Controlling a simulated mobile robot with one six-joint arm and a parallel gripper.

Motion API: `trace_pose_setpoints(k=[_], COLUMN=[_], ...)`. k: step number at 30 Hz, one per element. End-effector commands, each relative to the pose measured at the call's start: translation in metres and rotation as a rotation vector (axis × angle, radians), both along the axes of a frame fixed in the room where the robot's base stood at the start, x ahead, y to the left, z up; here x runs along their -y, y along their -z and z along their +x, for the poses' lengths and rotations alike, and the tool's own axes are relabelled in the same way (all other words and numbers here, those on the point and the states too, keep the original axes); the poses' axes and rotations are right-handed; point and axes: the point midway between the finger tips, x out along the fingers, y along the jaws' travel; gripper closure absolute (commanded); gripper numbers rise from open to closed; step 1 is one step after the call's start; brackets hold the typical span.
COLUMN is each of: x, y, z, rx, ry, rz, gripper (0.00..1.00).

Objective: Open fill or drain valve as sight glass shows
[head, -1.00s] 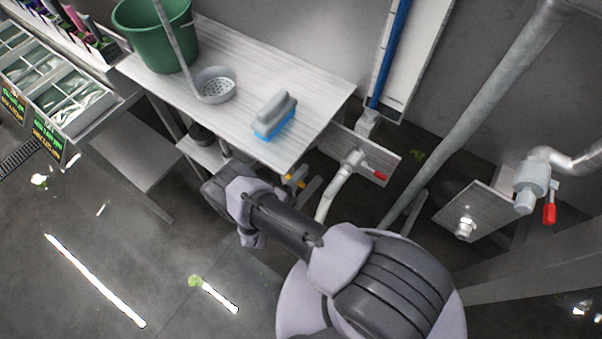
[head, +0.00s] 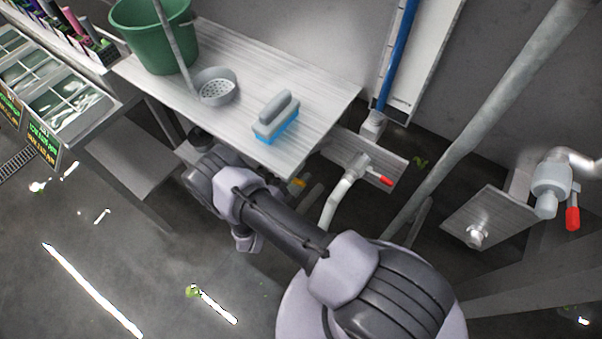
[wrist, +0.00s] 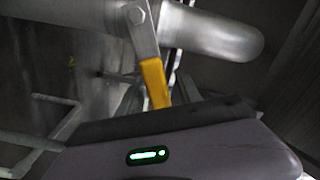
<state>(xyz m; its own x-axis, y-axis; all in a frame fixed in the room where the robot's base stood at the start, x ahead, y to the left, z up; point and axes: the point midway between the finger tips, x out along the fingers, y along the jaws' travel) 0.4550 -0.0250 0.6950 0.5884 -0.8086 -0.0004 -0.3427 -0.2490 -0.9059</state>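The sight glass (head: 397,55) is a tall tube on a white board, blue over the length that shows. A valve with a yellow lever (head: 297,184) is under the table's front edge, partly hidden by my arm. In the wrist view the yellow lever (wrist: 155,82) hangs from a grey pipe, its lower end close to my gripper (wrist: 160,94). The grey fingers seem to stand apart on both sides of the lever; contact cannot be told. A red-handled valve (head: 380,179) is on a plate right of the table. Another red-handled valve (head: 572,216) is at far right.
A metal table (head: 320,90) stands above the yellow lever, with a green bucket (head: 150,40), a strainer (head: 217,88) and a brush (head: 277,115). A slanted grey pipe (head: 480,120) crosses on the right. Floor at lower left is mostly clear, with leaf scraps.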

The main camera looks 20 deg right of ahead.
Motion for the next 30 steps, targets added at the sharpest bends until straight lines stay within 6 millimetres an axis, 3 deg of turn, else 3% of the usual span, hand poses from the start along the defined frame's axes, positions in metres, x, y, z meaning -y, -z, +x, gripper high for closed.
trace_pose_setpoints(k=[7, 21, 25, 30], x=[-0.009, -0.116, -0.134, -0.141], y=[-0.001, -0.001, 0.0, 0.0], z=[-0.005, -0.083, -0.097, -0.103], rx=[0.0, 0.001, 0.001, 0.0], ry=[-0.003, -0.006, -0.003, 0.0], rz=[0.0, 0.002, 0.001, 0.0], gripper=[0.58, 0.58, 0.58, 0.58])
